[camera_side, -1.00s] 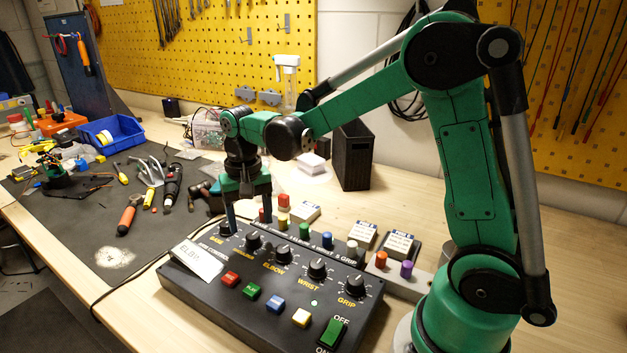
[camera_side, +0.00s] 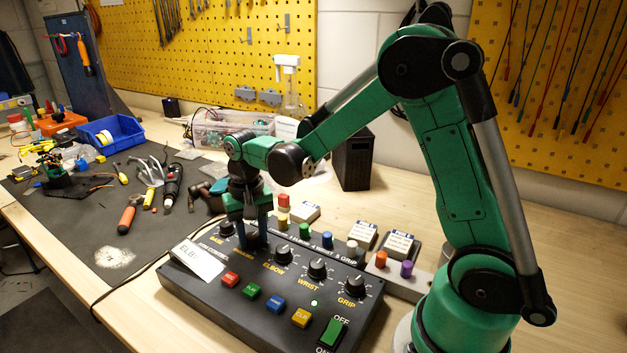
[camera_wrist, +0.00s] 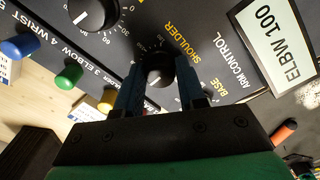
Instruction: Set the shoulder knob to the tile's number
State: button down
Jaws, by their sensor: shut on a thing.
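The shoulder knob (camera_wrist: 157,72) is black with a white pointer, beside the yellow SHOULDER lettering on the control box (camera_side: 212,297). My gripper (camera_wrist: 159,88) is shut on this knob, one blue finger on each side. The knob's exact reading is too small to tell.
The base knob (camera_side: 226,229) is just left of my fingers and the elbow knob (camera_side: 284,252) just right. Wrist (camera_side: 317,269) and grip (camera_side: 355,287) knobs follow. Coloured buttons and a green switch (camera_side: 334,332) line the front. Coloured pegs (camera_side: 304,231) stand behind the box.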

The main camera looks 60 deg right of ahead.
aim_at(253, 235)
jog(key=shift+n, duration=1.4)
jog(key=c, duration=0.5)
grip_release()
jog(key=shift+r, duration=0.1)
jog(key=shift+r, duration=2.75)
jog(key=shift+s+a+r+n+t, duration=0.6)
jog(key=shift+s+t, duration=0.6)
jog(key=shift+s, duration=0.25)
jog(key=shift+s+a+r+n+t, duration=0.5)
jog(key=shift+s+n+t, duration=0.15)
jog(key=shift+s+t, duration=0.7)
jog(key=shift+s+a+r+n+t, duration=0.6)
jog(key=shift+s+t, duration=0.45)
jog(key=shift+s, duration=0.55)
